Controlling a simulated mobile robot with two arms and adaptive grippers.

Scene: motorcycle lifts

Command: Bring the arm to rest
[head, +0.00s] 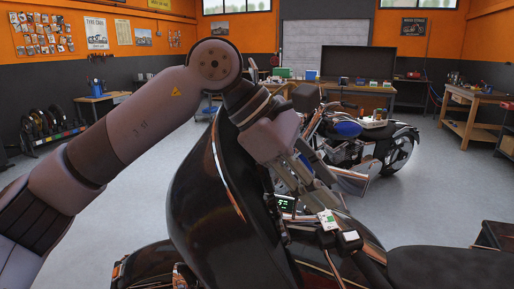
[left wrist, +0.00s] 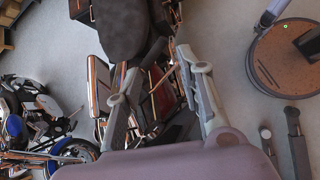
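My left arm comes in from the left of the head view, bends at a high joint and slopes down to the right. My left gripper (head: 314,188) hangs over the black motorcycle (head: 215,215) in the foreground, beside its tall dark front panel. In the left wrist view the two fingers of the left gripper (left wrist: 156,82) stand apart, with nothing seen held between them. Parts of the black motorcycle show below and between the fingers, including its dark seat (left wrist: 122,28). Whether the fingers touch the motorcycle cannot be told. My right gripper is not in view.
A small white-and-green item (head: 328,220) and a dark box with a pale top (head: 349,240) are close below the gripper. A blue motorcycle (head: 350,130) stands behind. Workbenches (head: 476,112) line the walls. Grey floor (head: 440,195) is clear at right.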

